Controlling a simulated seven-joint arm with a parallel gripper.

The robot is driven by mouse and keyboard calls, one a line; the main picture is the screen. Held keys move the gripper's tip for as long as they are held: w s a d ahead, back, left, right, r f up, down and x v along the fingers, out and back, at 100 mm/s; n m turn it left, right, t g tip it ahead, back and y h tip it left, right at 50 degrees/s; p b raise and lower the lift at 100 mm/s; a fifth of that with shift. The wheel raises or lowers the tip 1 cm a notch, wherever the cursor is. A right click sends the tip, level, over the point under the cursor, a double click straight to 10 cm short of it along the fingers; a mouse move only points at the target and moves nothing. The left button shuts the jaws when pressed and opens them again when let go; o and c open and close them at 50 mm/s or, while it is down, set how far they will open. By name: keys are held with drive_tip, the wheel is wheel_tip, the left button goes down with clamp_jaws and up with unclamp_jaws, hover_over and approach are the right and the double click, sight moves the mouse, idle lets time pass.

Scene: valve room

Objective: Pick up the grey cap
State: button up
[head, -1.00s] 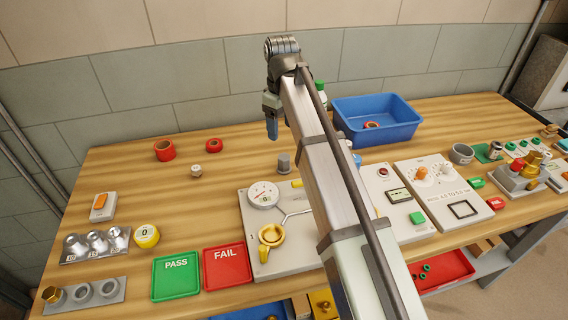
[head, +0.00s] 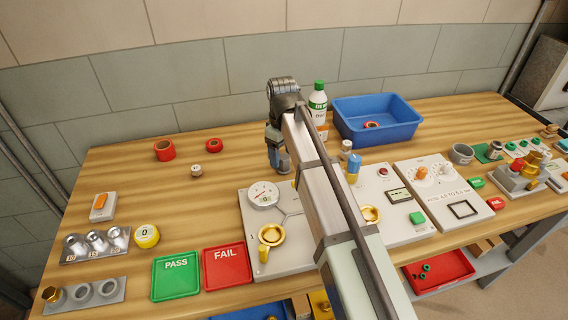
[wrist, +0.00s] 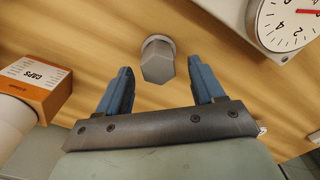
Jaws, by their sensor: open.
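The grey cap (wrist: 158,62) stands on the wooden bench in the wrist view, with a hexagonal top and a round flange at its base. My gripper (wrist: 160,80) is open, its two blue fingers apart on either side of the cap's line, with the cap near the fingertips and nothing held. In the head view my gripper (head: 279,163) is low over the bench behind the gauge panel and hides the cap. I cannot tell the exact height of the fingertips over the bench.
The pressure gauge (wrist: 288,20) is close on the right in the wrist view. An orange and white caps box (wrist: 38,84) stands on the left. In the head view a green-capped bottle (head: 318,103) and a blue bin (head: 377,122) stand behind the arm. Bench left of the gripper is mostly clear.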

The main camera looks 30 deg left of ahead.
sight(283, 156)
drive_tip(key=shift+f, duration=1.75)
drive_tip(key=c, duration=1.1)
